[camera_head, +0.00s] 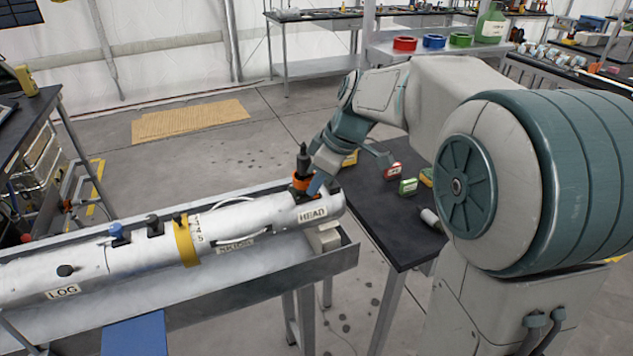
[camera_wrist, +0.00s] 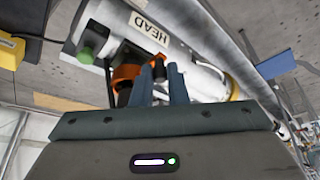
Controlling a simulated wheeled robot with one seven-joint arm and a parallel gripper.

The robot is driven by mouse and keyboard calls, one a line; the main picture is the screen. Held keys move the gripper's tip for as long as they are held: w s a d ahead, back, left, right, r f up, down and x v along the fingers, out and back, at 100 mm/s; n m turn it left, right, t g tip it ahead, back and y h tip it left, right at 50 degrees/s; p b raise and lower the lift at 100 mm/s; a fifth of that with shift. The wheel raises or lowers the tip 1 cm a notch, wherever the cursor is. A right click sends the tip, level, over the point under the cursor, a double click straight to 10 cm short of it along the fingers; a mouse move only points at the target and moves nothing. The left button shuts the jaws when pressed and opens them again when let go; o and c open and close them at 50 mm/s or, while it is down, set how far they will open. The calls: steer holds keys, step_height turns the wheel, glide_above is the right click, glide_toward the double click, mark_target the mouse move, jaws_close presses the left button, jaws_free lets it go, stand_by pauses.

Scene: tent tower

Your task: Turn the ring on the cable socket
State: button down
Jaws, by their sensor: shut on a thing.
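A white cylinder (camera_head: 240,218) marked HEAD and LOG lies in a metal trough. Near its HEAD end an orange ring (camera_head: 302,183) sits around the cable socket, with a black cable plug (camera_head: 303,158) standing upright above it. My gripper (camera_head: 317,182) reaches in from the right at the ring. In the wrist view my gripper's fingers (camera_wrist: 160,74) are close together at the orange ring (camera_wrist: 124,74), below the HEAD label. The gripper is shut on the ring. The fingers hide part of the ring and the socket beneath it.
The metal trough (camera_head: 335,262) has a raised front wall. A dark table (camera_head: 390,215) with small coloured boxes stands under my arm at the right. A yellow band (camera_head: 185,242) and dark and blue fittings stick up from the cylinder to the left. The air above the cylinder is mostly free.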

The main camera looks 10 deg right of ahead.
steer(key=c, duration=1.4)
jaws_free()
steer(key=shift+c, duration=0.2)
steer(key=v, duration=1.4)
steer(key=shift+w+f, duration=0.1)
steer(key=s+d+f+m+h, duration=0.1)
steer(key=s+f+m+h, duration=0.1)
steer(key=s+f+m, duration=0.4)
steer(key=s+d+f+m+h, duration=0.1)
steer(key=s+f+m, duration=0.5)
steer(key=s+f, duration=0.6)
steer(key=shift+s+d+m+t+h, duration=0.2)
steer(key=shift+d+m+t+h, duration=0.1)
steer(key=shift+h, duration=0.2)
